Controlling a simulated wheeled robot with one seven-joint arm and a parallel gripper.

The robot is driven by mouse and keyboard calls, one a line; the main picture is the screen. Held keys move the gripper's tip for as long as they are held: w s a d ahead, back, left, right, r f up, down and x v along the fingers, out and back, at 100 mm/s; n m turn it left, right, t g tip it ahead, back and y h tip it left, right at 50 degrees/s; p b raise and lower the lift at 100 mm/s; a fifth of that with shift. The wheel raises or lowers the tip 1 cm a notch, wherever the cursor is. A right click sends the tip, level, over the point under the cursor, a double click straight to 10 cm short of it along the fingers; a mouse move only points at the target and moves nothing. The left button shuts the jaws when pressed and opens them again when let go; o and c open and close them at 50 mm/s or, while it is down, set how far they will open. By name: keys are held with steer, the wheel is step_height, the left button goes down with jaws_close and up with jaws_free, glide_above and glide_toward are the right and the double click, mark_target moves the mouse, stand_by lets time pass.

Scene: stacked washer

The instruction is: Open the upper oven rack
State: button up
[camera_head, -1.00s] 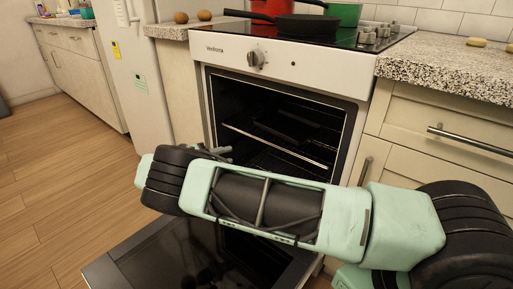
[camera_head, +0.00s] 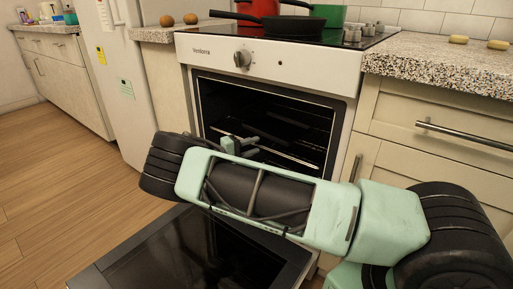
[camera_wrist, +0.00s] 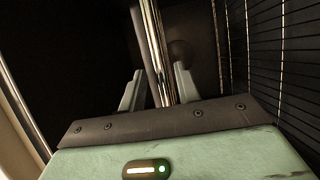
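The oven (camera_head: 270,75) stands with its dark door (camera_head: 195,250) folded down. The rack (camera_head: 295,157) inside shows a bright metal front bar, partly hidden behind my arm. My gripper (camera_head: 240,144) is at the left part of this bar in the head view. In the wrist view, my gripper (camera_wrist: 158,88) has its two pale fingers apart, with the shiny rack bar (camera_wrist: 152,40) running between them. A narrow gap shows beside the bar, so the fingers do not look closed on it. Exact depth contact cannot be told.
A black pan (camera_head: 280,24), red pot (camera_head: 258,12) and green pot (camera_head: 328,14) stand on the cooktop. Drawers (camera_head: 430,125) flank the oven at right, a white fridge (camera_head: 120,80) at left. The wooden floor (camera_head: 80,190) at left is clear.

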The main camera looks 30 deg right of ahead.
steer(key=shift+d, duration=1)
jaws_close()
steer(key=shift+s+a, duration=0.1)
